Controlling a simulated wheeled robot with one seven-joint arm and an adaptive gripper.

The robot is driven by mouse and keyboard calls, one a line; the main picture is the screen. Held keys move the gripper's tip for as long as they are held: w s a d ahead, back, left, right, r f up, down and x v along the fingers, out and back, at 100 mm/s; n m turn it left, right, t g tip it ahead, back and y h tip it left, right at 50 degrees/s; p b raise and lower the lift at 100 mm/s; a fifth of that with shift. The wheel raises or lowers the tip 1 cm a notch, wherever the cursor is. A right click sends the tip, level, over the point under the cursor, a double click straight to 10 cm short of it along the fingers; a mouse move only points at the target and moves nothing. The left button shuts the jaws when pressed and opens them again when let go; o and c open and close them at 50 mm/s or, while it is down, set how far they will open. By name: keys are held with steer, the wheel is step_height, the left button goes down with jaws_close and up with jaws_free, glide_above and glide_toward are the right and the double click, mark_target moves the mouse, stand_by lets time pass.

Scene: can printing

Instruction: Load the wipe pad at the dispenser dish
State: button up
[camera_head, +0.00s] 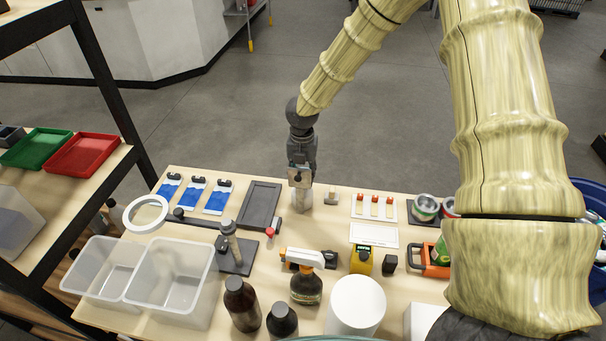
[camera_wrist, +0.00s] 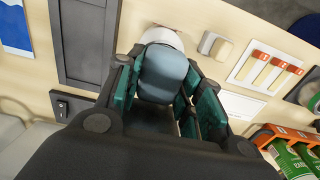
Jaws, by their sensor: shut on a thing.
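My gripper (camera_head: 300,182) points down over the back middle of the table. In the wrist view my gripper (camera_wrist: 160,95) has its dark green fingers closed on a rounded blue-grey thing (camera_wrist: 163,70), which looks like the wipe pad. Just beyond it a white round rim (camera_wrist: 160,37) shows, probably the dispenser dish. In the head view a pale round vessel (camera_head: 298,204) stands right under my fingers. I cannot tell whether the pad touches the dish, since the fingers and the pad cover most of it.
A small pale block (camera_head: 331,197) stands close right of my gripper. A dark tray (camera_head: 260,205) lies to the left. A card with red-tipped sticks (camera_head: 375,206) lies to the right. Bottles, including a spray bottle (camera_head: 306,285), and clear bins (camera_head: 172,280) fill the front.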

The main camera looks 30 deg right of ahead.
steer(key=shift+f+b, duration=0.45)
steer(key=shift+f, duration=0.45)
stand_by(1.0)
steer(key=shift+r, duration=0.1)
stand_by(0.7)
steer(key=shift+r+p, duration=1.35)
steer(key=shift+r, duration=2.1)
